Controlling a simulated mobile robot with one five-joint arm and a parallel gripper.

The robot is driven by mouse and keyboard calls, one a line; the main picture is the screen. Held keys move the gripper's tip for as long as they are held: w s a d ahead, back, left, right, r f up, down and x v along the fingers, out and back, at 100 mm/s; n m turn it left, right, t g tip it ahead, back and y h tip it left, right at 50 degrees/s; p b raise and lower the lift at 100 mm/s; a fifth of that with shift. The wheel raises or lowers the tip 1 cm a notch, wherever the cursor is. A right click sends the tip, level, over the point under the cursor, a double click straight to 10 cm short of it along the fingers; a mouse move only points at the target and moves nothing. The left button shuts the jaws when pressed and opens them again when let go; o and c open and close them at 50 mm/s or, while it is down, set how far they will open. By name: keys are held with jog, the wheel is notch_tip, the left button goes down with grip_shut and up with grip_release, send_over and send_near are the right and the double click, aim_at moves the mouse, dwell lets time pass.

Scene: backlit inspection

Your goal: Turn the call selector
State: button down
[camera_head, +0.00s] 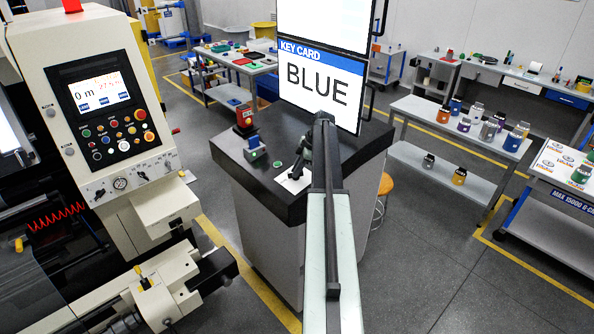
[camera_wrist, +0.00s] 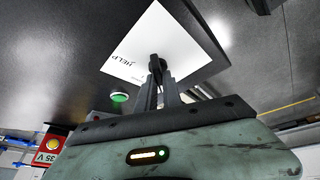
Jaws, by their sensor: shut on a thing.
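The call selector is a small dark knob (camera_wrist: 155,62) on a white plate (camera_wrist: 178,45) printed "HELP" in the wrist view. In the head view the white plate (camera_head: 291,184) lies on the dark top of the grey cabinet, partly hidden by my arm. My gripper (camera_wrist: 158,77) reaches onto the plate, with its two dark fingers closed on the knob. In the head view my gripper (camera_head: 298,170) is small and dark over the plate. The knob's pointer direction is hard to tell, and other print on the plate is hidden behind the fingers.
A green button (camera_wrist: 119,97) sits beside the plate. A red device marked "35 V" (camera_wrist: 50,146) and a blue-grey device (camera_head: 255,148) stand on the same top. A "KEY CARD BLUE" sign (camera_head: 320,85) rises behind. A machine panel (camera_head: 100,100) stands left.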

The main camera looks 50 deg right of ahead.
jog(key=m, duration=0.2)
jog(key=m+t+h, duration=0.2)
jog(key=m, duration=0.1)
jog(key=shift+s+a+f+m+b, duration=0.1)
jog(key=shift+s+a+m+b, duration=0.1)
jog(key=shift+a+m+b, duration=0.15)
jog(key=m+h, duration=0.1)
jog(key=m, duration=0.2)
jog(key=m+h+b, duration=0.1)
jog(key=m+h, duration=0.1)
jog(key=m, duration=0.1)
jog(key=shift+a+h, duration=0.15)
jog(key=shift+h, duration=0.15)
jog(key=m+h, duration=0.1)
jog(key=m, duration=0.1)
jog(key=m+h+b, duration=0.1)
jog(key=m, duration=0.2)
jog(key=shift+w+a+m+g+h, duration=0.1)
jog(key=shift+w+m+g+h, duration=0.05)
jog(key=shift+m+g+h, duration=0.15)
jog(key=m+g+h, duration=0.1)
jog(key=m, duration=0.1)
jog(key=m+g+h, duration=0.1)
jog(key=m, duration=0.2)
jog(key=shift+w+m+b, duration=0.15)
jog(key=shift+m+b, duration=0.2)
jog(key=shift+b, duration=0.05)
jog(key=c, duration=1.5)
grip_release()
